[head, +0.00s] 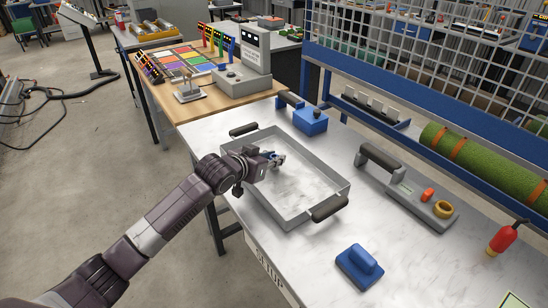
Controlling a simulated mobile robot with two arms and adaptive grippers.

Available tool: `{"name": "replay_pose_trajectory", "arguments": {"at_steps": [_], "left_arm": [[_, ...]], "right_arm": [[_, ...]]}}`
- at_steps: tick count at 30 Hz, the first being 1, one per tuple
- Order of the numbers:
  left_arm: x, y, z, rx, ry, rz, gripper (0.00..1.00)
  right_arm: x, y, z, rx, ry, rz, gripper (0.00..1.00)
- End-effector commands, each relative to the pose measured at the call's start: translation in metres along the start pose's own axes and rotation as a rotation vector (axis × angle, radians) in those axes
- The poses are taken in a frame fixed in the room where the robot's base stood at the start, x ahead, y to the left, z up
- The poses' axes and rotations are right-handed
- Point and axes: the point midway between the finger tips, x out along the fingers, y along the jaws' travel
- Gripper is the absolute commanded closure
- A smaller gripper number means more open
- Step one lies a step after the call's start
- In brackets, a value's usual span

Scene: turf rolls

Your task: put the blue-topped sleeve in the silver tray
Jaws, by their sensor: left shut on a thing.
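The silver tray (325,188) is a shallow rectangular metal tray with two dark handles, on the white-topped bench. My left gripper (275,160) is over the left part of the tray, inside its rim as seen from here. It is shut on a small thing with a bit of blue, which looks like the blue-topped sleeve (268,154). The fingers and wrist hide most of it, and I cannot tell whether it touches the tray floor. The rest of the tray floor looks empty. My right gripper is not in view.
A blue block (310,121) stands behind the tray, and a blue handled tool (359,266) lies in front. A grey handled device (405,190) and a red-and-yellow tool (502,238) are on the right. A green turf roll (485,165) lies by the mesh rack. Bench space between them is clear.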

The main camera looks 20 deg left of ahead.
Motion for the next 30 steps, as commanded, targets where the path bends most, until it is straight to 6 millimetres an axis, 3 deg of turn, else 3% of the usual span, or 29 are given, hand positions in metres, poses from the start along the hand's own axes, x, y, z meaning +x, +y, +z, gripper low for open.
{"name": "replay_pose_trajectory", "arguments": {"at_steps": [6,7,12,23,30], "left_arm": [[0.001,0.0,0.001,0.0,0.001,0.001,1.0],[0.001,0.0,0.002,0.0,0.0,0.0,0.79],[0.001,0.0,0.001,0.0,0.0,0.0,0.63],[-0.004,0.0,-0.001,0.0,0.0,0.0,0.63],[-0.039,-0.001,0.0,0.002,0.001,0.0,0.63]], "right_arm": [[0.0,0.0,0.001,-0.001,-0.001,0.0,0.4],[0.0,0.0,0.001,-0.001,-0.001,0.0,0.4],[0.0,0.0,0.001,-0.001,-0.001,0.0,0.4],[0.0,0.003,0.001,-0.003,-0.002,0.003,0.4],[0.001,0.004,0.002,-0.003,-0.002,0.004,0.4]]}}
